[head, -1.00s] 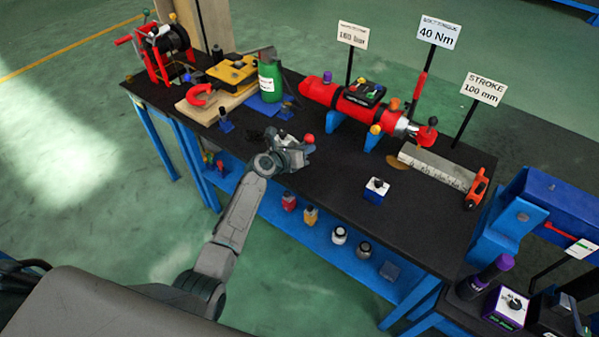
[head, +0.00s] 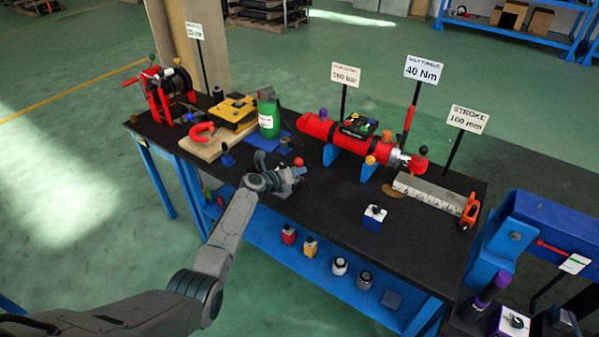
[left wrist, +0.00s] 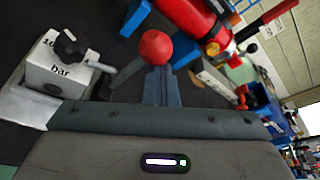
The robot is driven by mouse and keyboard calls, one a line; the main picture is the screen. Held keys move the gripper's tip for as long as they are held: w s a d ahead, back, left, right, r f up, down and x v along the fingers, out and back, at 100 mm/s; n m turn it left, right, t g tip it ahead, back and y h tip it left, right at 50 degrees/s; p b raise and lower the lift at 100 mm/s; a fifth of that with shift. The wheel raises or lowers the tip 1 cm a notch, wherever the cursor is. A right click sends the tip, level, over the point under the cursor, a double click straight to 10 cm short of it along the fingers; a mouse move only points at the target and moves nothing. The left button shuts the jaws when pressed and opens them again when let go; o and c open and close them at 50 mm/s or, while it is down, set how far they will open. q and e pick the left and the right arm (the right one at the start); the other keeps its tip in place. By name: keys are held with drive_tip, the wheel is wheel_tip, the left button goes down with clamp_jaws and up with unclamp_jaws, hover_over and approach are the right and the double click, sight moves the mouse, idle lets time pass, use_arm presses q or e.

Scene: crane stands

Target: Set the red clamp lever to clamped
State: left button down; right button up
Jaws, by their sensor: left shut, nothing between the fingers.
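A red ball knob (head: 298,162) stands on the bench beside my left gripper. It shows large in the left wrist view (left wrist: 155,47), just beyond the finger tips. I cannot tell for sure whether it belongs to the red clamp lever. My left gripper (head: 297,173) is shut and empty, low over the bench's front half; in the left wrist view its fingers (left wrist: 162,88) point at the ball. The ball's base is hidden behind the fingers. An upright red handle (head: 408,125) stands at the red cylinder (head: 335,134). My right gripper is out of view.
A white box with a black knob (left wrist: 68,48) is close on the left in the wrist view. A green bottle (head: 268,115) and a yellow block (head: 232,110) stand behind the gripper. A blue-white box (head: 374,217) sits right of it, with bare black bench (head: 335,195) between.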

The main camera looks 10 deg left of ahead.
use_arm(q)
drive_tip(key=s+a, duration=0.2)
drive_tip(key=s, duration=0.7)
drive_tip(key=shift+a+f, duration=0.2)
drive_tip(key=shift+a, duration=0.15)
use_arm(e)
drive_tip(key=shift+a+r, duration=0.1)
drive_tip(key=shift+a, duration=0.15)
use_arm(q)
drive_tip(key=shift+f, duration=0.1)
idle(0.4)
